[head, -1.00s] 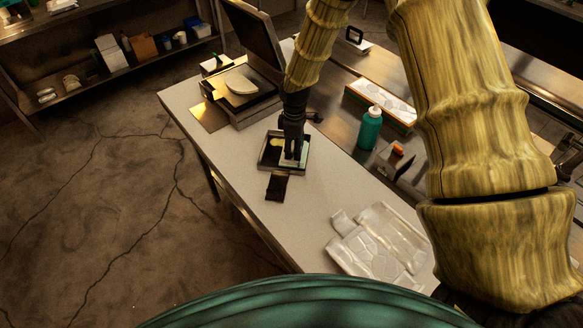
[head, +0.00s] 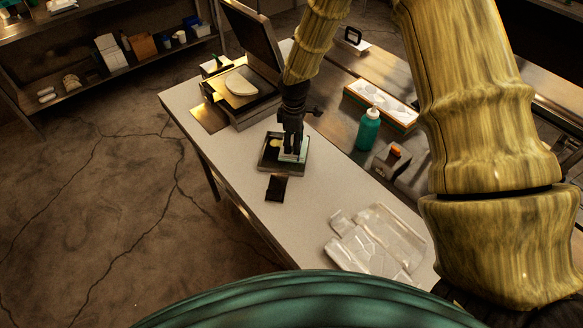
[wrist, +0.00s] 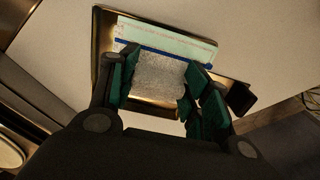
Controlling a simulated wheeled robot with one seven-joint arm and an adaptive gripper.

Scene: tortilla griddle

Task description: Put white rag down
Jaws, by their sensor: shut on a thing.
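My gripper (head: 292,152) is low over a shallow dark tray (head: 267,167) on the pale counter. In the wrist view, its green-padded fingers (wrist: 160,85) are closed on a pale, textured piece of the white rag (wrist: 162,78). A flat whitish-green part with a blue stripe (wrist: 165,38) lies beyond the fingers, over the tray (wrist: 104,45). I cannot tell for certain whether it joins the gripped piece. In the head view the fingers partly hide the pale cloth in the tray. A pale yellow item (head: 275,143) also shows in the tray.
A green bottle (head: 368,130) and clear plastic packaging (head: 380,242) are to the right. Bare counter lies between.

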